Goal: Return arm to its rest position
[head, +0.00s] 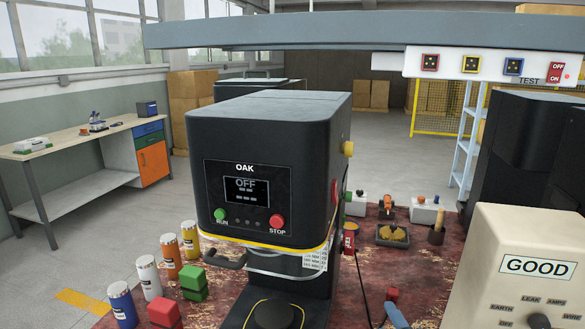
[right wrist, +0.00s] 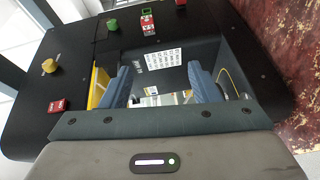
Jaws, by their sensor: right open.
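The black seamer marked OAK (head: 267,125) stands in the middle of the head view. Its display (head: 247,190) reads OFF, with a green RUN button (head: 220,215) and a red STOP button (head: 277,221) below. In the right wrist view, my right gripper (right wrist: 158,88) is open, its two blue-grey fingers well apart. No object shows held between them. Beyond them are a dark machine body with a yellow knob (right wrist: 49,66), a red part (right wrist: 58,105) and a white printed label (right wrist: 163,58). I cannot clearly make out either gripper in the head view.
Several cans (head: 170,255) and green and red blocks (head: 193,282) stand left of the seamer. A tray (head: 392,240) and small fixtures are at right, near a beige GOOD tester (head: 520,270). A grey beam (head: 360,32) crosses overhead. A workbench (head: 75,150) is at left.

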